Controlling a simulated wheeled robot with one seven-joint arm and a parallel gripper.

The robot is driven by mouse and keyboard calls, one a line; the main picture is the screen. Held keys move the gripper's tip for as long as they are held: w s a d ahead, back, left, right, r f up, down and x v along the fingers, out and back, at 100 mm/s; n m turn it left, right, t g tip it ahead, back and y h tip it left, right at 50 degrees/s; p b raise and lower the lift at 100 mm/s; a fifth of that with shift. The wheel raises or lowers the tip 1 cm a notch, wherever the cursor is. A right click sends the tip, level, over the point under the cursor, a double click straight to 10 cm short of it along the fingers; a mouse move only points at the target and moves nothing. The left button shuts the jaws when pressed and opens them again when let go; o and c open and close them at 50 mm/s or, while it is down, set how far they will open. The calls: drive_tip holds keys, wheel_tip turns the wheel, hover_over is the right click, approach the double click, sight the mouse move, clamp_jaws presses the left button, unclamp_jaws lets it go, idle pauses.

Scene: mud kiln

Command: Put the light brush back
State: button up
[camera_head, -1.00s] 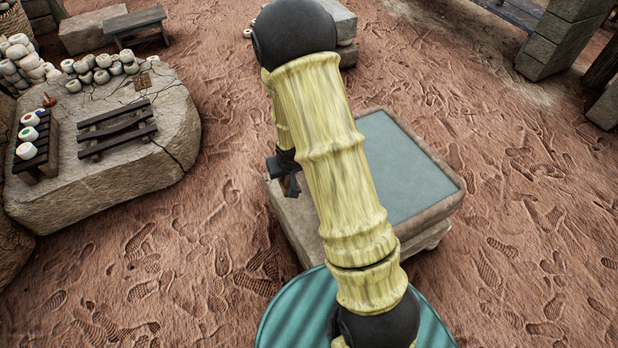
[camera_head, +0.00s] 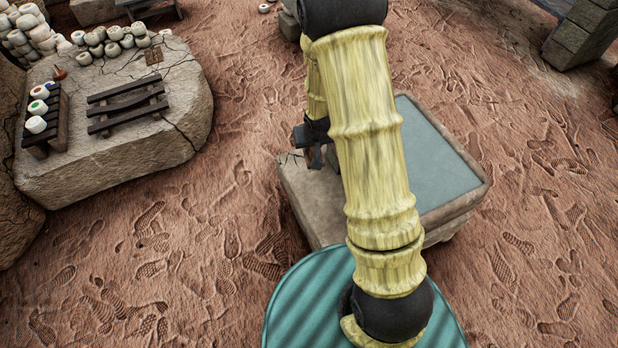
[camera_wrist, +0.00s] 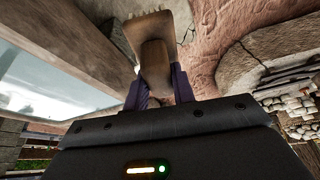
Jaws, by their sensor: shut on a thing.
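My gripper (camera_wrist: 158,100) is shut on a brown, light-toned brush (camera_wrist: 154,55) in the wrist view. Its rounded handle end sits between the dark purple fingers, and its broad ragged end points away at the top of the picture. In the head view my gripper (camera_head: 312,148) shows as a dark shape left of my arm, above the near left part of the blue-topped stone table. The brush is mostly hidden there. An empty dark slatted rack (camera_head: 127,104) stands on the stone slab (camera_head: 125,165) at the left.
A second dark rack (camera_head: 42,145) on the slab carries three small white pots with coloured tops. Several pale pots (camera_head: 115,40) stand behind. The stone table (camera_head: 315,205) with a blue top (camera_head: 440,165) is beneath my arm. Sandy ground (camera_head: 235,170) between slab and table is clear.

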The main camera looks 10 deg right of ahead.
drive_tip(key=f+b, duration=0.1)
drive_tip(key=w+f+b, duration=0.1)
drive_tip(key=b, duration=0.1)
drive_tip(key=f+b, duration=0.1)
drive_tip(key=b, duration=0.1)
drive_tip(key=shift+w+m, duration=0.4)
drive_tip(key=w+f+b, duration=0.1)
drive_tip(key=b, duration=0.4)
drive_tip(key=shift+w+f+m+b, duration=0.2)
drive_tip(key=shift+m+b, duration=0.1)
drive_tip(key=shift+b, duration=0.1)
drive_tip(key=b, duration=0.2)
drive_tip(key=shift+w+f+h+b, duration=0.2)
drive_tip(key=shift+h+b, duration=0.1)
drive_tip(key=shift+b, duration=0.1)
drive_tip(key=shift+m+b, duration=0.3)
drive_tip(key=shift+b, duration=0.1)
drive_tip(key=shift+w+r, duration=0.1)
drive_tip(key=shift+r, duration=0.15)
wheel_tip(320, 180, down, 6)
drive_tip(key=b, duration=0.4)
drive_tip(key=shift+f, duration=0.25)
